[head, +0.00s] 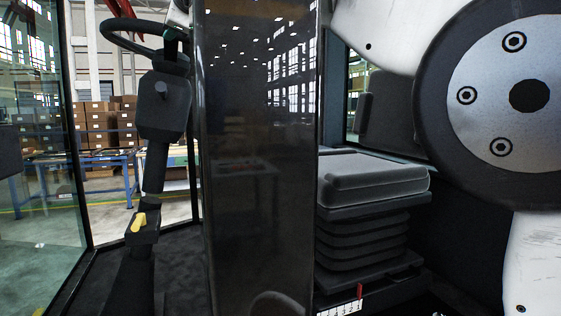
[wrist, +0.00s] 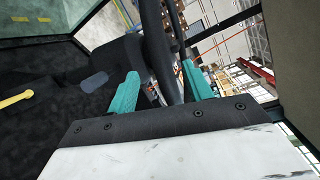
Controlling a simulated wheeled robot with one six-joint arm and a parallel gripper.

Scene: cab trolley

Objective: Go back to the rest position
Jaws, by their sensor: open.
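My gripper (wrist: 161,88) shows in the wrist view as two teal fingers standing apart, open. The dark rim of the steering wheel (wrist: 153,42) runs through the gap between them in the picture; I cannot tell whether it touches either finger. In the head view the steering wheel (head: 126,36) sits at the upper left on its column (head: 163,105). Only a small teal bit shows beside the wheel there; most of the gripper is hidden by the dark pillar. My white arm fills the right side of the head view.
A dark glossy pillar (head: 258,180) blocks the middle of the head view. A grey seat (head: 370,178) stands to its right. A yellow lever (head: 139,222) is low on the column and a yellow bar (wrist: 16,99) shows in the wrist view. Cab glass (head: 40,200) is at left.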

